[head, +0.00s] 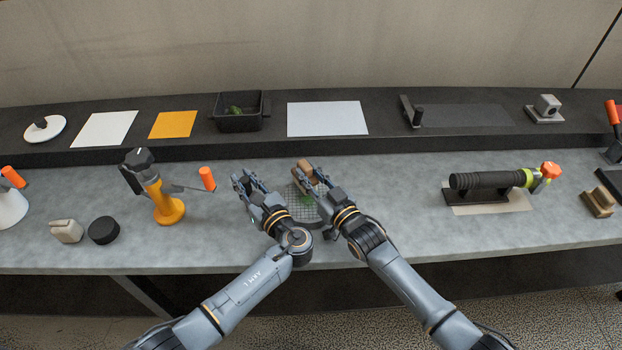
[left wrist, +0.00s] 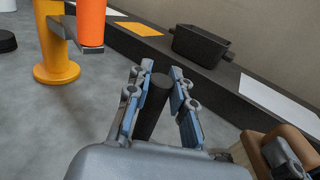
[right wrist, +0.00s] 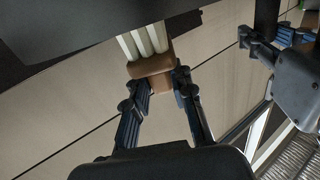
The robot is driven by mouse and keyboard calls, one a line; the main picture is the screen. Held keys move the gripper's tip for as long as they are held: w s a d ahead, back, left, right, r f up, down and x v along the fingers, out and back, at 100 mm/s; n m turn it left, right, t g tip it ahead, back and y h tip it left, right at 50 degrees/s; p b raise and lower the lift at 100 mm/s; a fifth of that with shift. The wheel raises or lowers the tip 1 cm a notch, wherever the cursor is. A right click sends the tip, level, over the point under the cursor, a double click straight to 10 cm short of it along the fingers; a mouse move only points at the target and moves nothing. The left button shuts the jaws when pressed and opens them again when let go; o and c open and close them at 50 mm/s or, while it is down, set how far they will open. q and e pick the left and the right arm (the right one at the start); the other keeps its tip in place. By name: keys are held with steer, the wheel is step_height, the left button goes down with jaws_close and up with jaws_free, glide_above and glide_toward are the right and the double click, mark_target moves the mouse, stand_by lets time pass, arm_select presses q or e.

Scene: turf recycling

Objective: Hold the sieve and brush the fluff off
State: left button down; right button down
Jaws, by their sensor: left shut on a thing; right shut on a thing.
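The sieve (head: 298,210) is a round grey mesh with a dark rim, low between my two grippers in the head view; my right gripper partly covers it. A small green patch shows at the mesh. My left gripper (head: 246,183) is shut on a dark handle (left wrist: 153,106), which appears to be the sieve's. My right gripper (head: 309,178) is shut on a brown brush (head: 303,169) at the sieve's far side. In the right wrist view the brush (right wrist: 152,68) shows pale bristles reaching a dark surface. I cannot tell whether bristles touch the mesh.
A yellow stand (head: 163,203) with an orange-tipped arm (head: 207,179) is left of my left gripper. A black bin (head: 239,113) with green bits stands on the raised shelf. A black roller (head: 487,181) lies at the right. The bench between sieve and roller is clear.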

arm_select(q)
steer(key=shift+w+a+f, duration=0.15)
steer(key=shift+w+f, duration=0.05)
steer(key=shift+w, duration=0.1)
arm_select(e)
steer(key=shift+s+f, duration=0.65)
steer(key=shift+f, duration=0.15)
steer(key=shift+s, duration=0.3)
arm_select(q)
steer(key=shift+s, duration=0.1)
arm_select(e)
steer(key=shift+s+d+r, duration=0.1)
steer(key=shift+s+d, duration=0.05)
steer(key=shift+s, duration=0.3)
steer(key=shift+s+d+r, duration=0.1)
steer(key=shift+s, duration=0.35)
steer(key=shift+s+f, duration=0.1)
steer(key=shift+s, duration=0.55)
steer(key=shift+s+d+r, duration=0.1)
steer(key=shift+s+d, duration=0.05)
steer(key=shift+s, duration=0.45)
steer(key=shift+s+d+r, duration=0.1)
steer(key=shift+s, duration=0.45)
steer(key=shift+r, duration=0.25)
steer(key=shift+r, duration=0.1)
step_height(320, 180, up, 6)
steer(key=shift+w+r, duration=0.1)
steer(key=shift+r, duration=0.1)
